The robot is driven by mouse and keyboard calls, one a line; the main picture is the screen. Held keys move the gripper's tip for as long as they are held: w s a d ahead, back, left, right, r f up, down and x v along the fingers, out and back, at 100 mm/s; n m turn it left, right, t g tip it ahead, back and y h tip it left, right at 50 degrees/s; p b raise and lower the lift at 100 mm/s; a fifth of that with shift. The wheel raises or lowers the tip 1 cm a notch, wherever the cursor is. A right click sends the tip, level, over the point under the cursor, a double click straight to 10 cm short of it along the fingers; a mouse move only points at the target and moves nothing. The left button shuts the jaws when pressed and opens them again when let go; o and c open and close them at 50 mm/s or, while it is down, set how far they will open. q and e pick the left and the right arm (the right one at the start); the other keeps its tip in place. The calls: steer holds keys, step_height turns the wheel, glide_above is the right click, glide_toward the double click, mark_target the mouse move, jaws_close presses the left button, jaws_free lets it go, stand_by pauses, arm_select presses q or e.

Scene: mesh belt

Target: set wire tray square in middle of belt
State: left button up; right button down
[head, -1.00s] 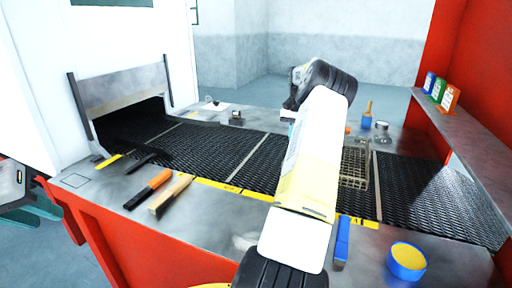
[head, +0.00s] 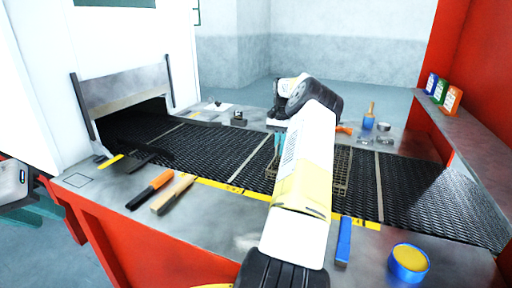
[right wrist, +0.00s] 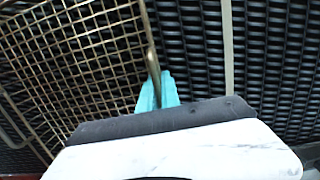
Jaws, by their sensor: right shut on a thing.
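The wire tray (head: 341,170), a brassy mesh basket, is on the dark mesh belt (head: 215,150), partly hidden behind my right arm in the head view. It fills the upper left of the right wrist view (right wrist: 70,65), where its wires look turned a little against the belt's lines. My right gripper (head: 277,144) has its teal fingers closed on the tray's rim, as the right wrist view also shows (right wrist: 158,90). Teal fingers of my left gripper (head: 32,212) show at the far left edge, away from the belt; their opening is unclear.
Pale bars cross the belt on both sides of the tray. An orange-handled tool (head: 150,188), a wooden-handled tool (head: 172,193), a blue bar (head: 343,240) and a blue-yellow round tub (head: 409,262) lie on the near ledge. A red-framed shelf (head: 470,135) stands right.

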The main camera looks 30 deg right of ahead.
steer(key=shift+f, duration=0.1)
steer(key=c, duration=1.6)
jaws_free()
steer(key=shift+o, duration=0.2)
